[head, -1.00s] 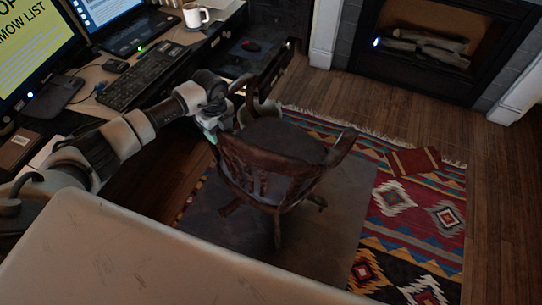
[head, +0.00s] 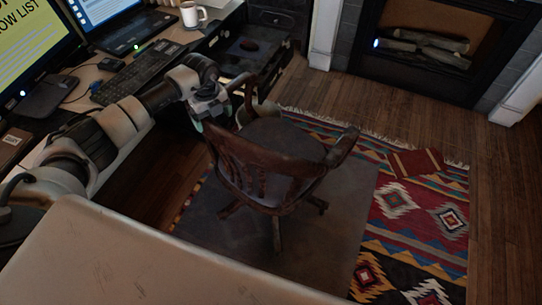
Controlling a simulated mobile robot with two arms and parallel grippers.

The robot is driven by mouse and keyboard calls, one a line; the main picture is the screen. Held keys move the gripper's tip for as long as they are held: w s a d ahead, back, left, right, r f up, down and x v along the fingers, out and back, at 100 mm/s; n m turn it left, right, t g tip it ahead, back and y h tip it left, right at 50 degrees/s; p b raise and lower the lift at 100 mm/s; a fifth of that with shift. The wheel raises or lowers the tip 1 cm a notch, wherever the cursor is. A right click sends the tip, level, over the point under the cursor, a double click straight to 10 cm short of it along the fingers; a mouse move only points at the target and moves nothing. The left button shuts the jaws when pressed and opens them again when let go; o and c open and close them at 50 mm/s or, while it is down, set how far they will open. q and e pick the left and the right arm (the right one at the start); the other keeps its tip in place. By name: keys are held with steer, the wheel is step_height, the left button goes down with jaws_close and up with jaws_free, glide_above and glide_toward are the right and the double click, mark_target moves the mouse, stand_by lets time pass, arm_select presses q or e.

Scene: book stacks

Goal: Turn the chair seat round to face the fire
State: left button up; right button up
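The dark wooden swivel chair (head: 265,178) stands on a grey floor mat (head: 320,235). Its slatted back is toward me, at the lower left of the seat (head: 288,138). The seat's open front points up and somewhat right, toward the fireplace side. The fireplace (head: 428,42) is at the upper right, with logs in it. My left gripper (head: 207,112) is at the left end of the chair back, close to the left armrest. Its fingers are dark and partly hidden, so contact and opening are unclear. My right gripper is not in view.
A desk with a keyboard (head: 138,75), a white mug (head: 193,14) and monitors (head: 35,45) is at the left, close to my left arm. A patterned rug (head: 425,220) lies right of the mat. Bare wooden floor (head: 345,100) lies before the fireplace.

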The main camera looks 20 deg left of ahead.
arm_select(q)
steer(key=shift+o, duration=0.9)
steer(key=shift+w+d, duration=0.1)
steer(key=shift+f, duration=0.1)
steer(key=shift+s, duration=0.2)
steer(key=shift+a+r, duration=0.2)
steer(key=shift+r, duration=0.1)
step_height(320, 180, up, 9)
steer(key=p, duration=0.8)
steer(key=shift+s+r, duration=0.15)
steer(key=shift+r, duration=0.05)
steer(key=shift+f, duration=0.1)
